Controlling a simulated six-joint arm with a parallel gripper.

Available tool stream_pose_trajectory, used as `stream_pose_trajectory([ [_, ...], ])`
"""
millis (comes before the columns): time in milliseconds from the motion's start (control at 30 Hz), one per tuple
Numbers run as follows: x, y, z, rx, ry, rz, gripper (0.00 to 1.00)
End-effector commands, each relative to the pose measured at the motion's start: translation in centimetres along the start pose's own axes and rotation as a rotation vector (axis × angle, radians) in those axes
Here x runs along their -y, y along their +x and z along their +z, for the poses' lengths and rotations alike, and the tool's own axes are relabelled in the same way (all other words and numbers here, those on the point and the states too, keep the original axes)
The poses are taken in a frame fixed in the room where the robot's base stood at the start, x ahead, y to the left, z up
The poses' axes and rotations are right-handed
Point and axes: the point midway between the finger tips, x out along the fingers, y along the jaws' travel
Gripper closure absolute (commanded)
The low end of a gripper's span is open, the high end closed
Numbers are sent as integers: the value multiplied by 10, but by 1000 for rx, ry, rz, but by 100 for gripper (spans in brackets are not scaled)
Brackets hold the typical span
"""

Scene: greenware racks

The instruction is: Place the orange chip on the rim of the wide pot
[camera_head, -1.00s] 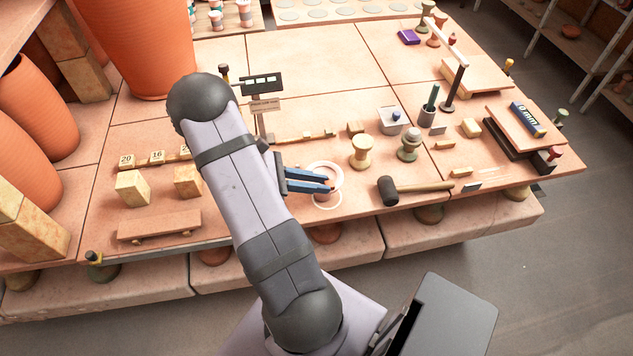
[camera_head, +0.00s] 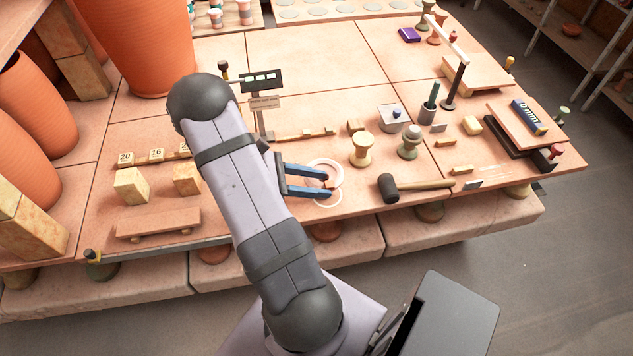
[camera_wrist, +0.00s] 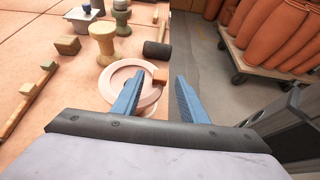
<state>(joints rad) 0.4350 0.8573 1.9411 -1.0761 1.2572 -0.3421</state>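The wide pot shows as a pale, round rim (camera_head: 337,165) near the front edge of the table. In the wrist view its rim (camera_wrist: 106,78) is partly hidden behind my left-hand finger. The small orange chip (camera_wrist: 160,78) is at the right side of this rim, seemingly resting on it. In the head view the chip (camera_head: 328,184) shows between the fingertips. My gripper (camera_head: 328,182) has its blue fingers spread apart around the chip. In the wrist view the gripper (camera_wrist: 160,74) shows gaps between the chip and both fingers.
A black-headed mallet (camera_head: 389,189) lies right of the pot. A cream spool-shaped stand (camera_head: 361,149) and a greenish one (camera_head: 409,143) stand behind it. A small sign stand (camera_head: 262,103) rises behind my gripper. The table's front edge is close by.

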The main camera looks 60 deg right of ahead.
Motion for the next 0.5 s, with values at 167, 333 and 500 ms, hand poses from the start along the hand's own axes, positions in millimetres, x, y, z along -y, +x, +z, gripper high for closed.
stream_pose_trajectory([
  [167,-1,-6,0,1,0,2,61],
  [333,-1,-26,-1,-1,2,4,61],
  [500,-1,-49,-2,-2,1,5,61],
])
